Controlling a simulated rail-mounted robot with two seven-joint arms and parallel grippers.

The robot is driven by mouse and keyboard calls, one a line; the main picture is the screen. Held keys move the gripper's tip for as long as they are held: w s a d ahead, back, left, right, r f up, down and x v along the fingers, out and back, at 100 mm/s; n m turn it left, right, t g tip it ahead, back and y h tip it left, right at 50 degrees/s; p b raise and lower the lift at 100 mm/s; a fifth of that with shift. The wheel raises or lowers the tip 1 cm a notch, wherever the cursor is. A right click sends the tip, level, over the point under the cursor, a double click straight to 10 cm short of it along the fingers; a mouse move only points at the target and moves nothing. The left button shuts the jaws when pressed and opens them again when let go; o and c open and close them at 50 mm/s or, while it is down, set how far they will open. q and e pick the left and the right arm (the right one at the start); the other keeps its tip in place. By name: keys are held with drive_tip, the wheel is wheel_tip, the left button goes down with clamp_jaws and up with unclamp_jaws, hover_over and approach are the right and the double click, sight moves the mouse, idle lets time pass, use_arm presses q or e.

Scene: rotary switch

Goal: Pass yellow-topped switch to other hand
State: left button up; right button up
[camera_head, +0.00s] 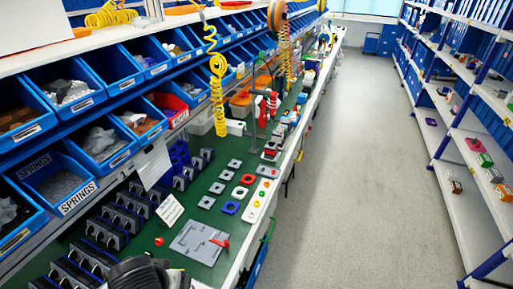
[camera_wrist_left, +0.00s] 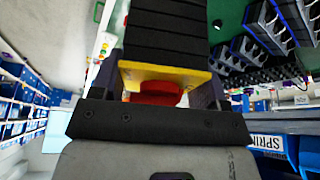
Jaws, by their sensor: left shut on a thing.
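The yellow-topped switch (camera_wrist_left: 165,74) shows in the left wrist view as a yellow plate with a red part under it. It sits against the black ribbed finger of my left gripper (camera_wrist_left: 165,55), which is shut on it. Much of the switch is hidden by the finger and the black gripper body. In the head view a black, rounded part of one of my arms shows at the bottom edge; its jaws and the switch do not show there. My right gripper is not seen in either view.
A green workbench (camera_head: 198,215) carries a grey fixture plate (camera_head: 196,243) with a red lever, rows of dark holders (camera_head: 130,210) and several small switch parts. Blue bins (camera_head: 50,180) line the left. A yellow coiled hose (camera_head: 218,90) hangs over the bench. The aisle floor (camera_head: 345,190) is clear.

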use_arm(q)
wheel_tip(320, 180, up, 27)
drive_tip(key=m+h+p, duration=0.2)
drive_tip(key=m+p, duration=0.4)
drive_tip(key=p, duration=2)
drive_tip(key=shift+w+d+f+p, duration=0.2)
drive_tip(key=shift+w+d+p, duration=0.1)
drive_tip(key=shift+d, duration=0.15)
